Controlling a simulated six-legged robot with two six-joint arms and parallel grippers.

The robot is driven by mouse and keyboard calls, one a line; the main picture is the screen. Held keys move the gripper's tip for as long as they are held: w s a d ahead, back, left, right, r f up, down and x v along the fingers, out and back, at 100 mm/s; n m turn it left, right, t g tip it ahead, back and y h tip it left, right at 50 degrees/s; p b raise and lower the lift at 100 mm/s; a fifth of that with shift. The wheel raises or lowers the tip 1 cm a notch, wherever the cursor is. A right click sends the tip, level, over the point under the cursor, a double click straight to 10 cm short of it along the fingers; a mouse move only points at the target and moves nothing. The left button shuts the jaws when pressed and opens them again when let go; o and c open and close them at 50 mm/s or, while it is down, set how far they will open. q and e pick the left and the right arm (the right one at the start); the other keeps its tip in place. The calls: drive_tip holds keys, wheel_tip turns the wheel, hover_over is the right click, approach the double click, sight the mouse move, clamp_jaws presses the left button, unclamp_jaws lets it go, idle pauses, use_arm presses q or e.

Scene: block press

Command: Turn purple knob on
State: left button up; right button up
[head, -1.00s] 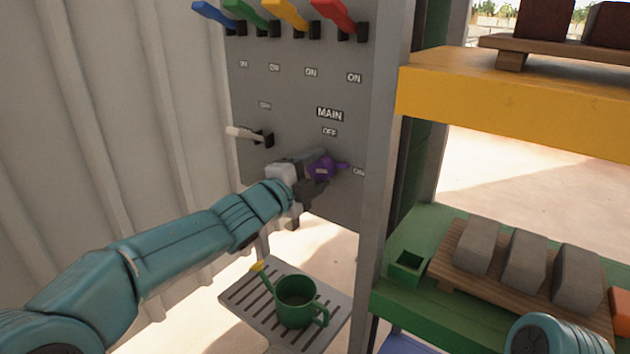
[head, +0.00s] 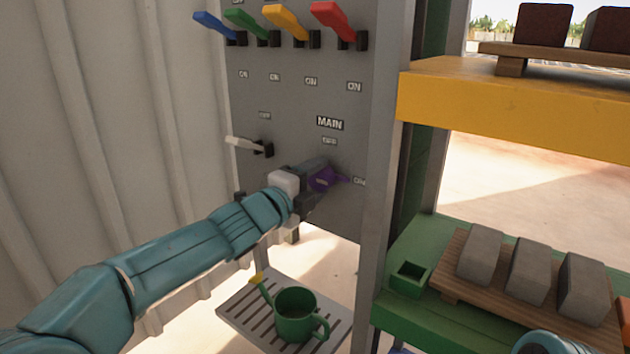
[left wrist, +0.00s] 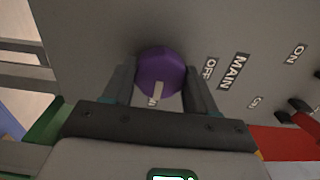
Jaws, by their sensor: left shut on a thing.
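The purple knob (head: 320,180) is on the grey panel (head: 300,105), below the labels MAIN and OFF. Its narrow tip points right, toward an ON label (head: 359,181). My left gripper (head: 310,190) reaches in from the left and is shut on the knob, partly hiding it. In the left wrist view the round purple knob (left wrist: 160,68) sits between the two fingers of my left gripper (left wrist: 160,90), with a pale mark on its face. My right gripper is not in view; only a piece of my right arm shows at the bottom right.
Blue, green, yellow and red levers (head: 284,20) line the panel top. A white lever (head: 245,143) is left of the knob. A green watering can (head: 295,314) stands on a slatted shelf below. A green shelf (head: 400,318) with grey blocks is at right.

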use_arm(q)
drive_tip(key=o, duration=1)
drive_tip(key=shift+o, duration=0.2)
drive_tip(key=shift+s, duration=0.1)
drive_tip(key=v, duration=1.6)
drive_tip(key=shift+b, duration=0.4)
drive_tip(key=shift+s+a, duration=0.1)
drive_tip(key=shift+s, duration=0.05)
